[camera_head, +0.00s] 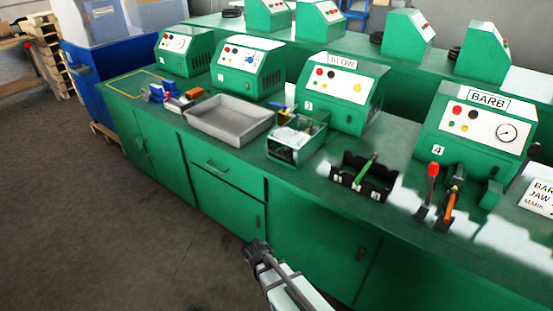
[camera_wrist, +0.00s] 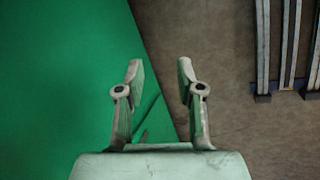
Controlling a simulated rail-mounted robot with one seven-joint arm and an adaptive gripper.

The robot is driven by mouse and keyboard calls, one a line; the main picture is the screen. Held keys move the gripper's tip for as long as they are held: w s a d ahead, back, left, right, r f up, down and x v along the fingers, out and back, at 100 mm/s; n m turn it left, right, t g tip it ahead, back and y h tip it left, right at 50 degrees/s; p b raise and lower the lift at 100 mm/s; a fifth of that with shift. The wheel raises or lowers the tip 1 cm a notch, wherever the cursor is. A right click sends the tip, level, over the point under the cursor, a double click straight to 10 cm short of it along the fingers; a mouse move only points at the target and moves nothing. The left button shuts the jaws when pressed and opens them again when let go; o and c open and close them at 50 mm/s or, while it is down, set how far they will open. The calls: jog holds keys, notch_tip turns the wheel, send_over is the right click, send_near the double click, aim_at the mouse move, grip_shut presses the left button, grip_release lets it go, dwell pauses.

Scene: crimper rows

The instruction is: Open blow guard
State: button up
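The machine labelled BLOW (camera_head: 342,90) is a green box with a sloped white button panel, standing on the green bench. In front of it sits a small open-fronted green box (camera_head: 297,137) with a pale, see-through-looking top; this may be the blow guard, and its top looks closed over it. My gripper (camera_wrist: 160,78) shows in the wrist view with its two fingers apart and nothing between them. It is over green surface and brown floor, with no guard in that view. In the head view my arm shows at the bottom, below and apart from the box.
A grey tray (camera_head: 230,120) stands left of the green box. A black rack with a green-handled tool (camera_head: 364,176) stands right of it. Further right are the BARB machine (camera_head: 478,125) and upright levers (camera_head: 430,190). The floor (camera_head: 120,240) in front is clear.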

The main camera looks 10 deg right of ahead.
jog(key=w+a+r+n+t+h+b, duration=0.2)
jog(key=w+a+r+t, duration=0.25)
jog(key=w+r, duration=0.65)
jog(key=w+a+r+n+t+h, duration=0.1)
jog(key=w+a+r+t+h, duration=0.1)
jog(key=w+r, duration=0.5)
jog(key=w+a+r+t+h, duration=0.1)
jog(key=w+a+r+t, duration=0.2)
jog(key=r, duration=0.7)
jog(key=t+h, duration=0.1)
jog(key=h, duration=0.1)
send_near(276, 154)
jog(key=shift+n, duration=0.4)
jog(key=p+x, duration=0.2)
jog(key=x, duration=0.8)
jog(key=shift+w+d+f+p, duration=0.1)
jog(key=shift+w+f+p, duration=0.1)
jog(key=shift+p, duration=0.15)
grip_shut()
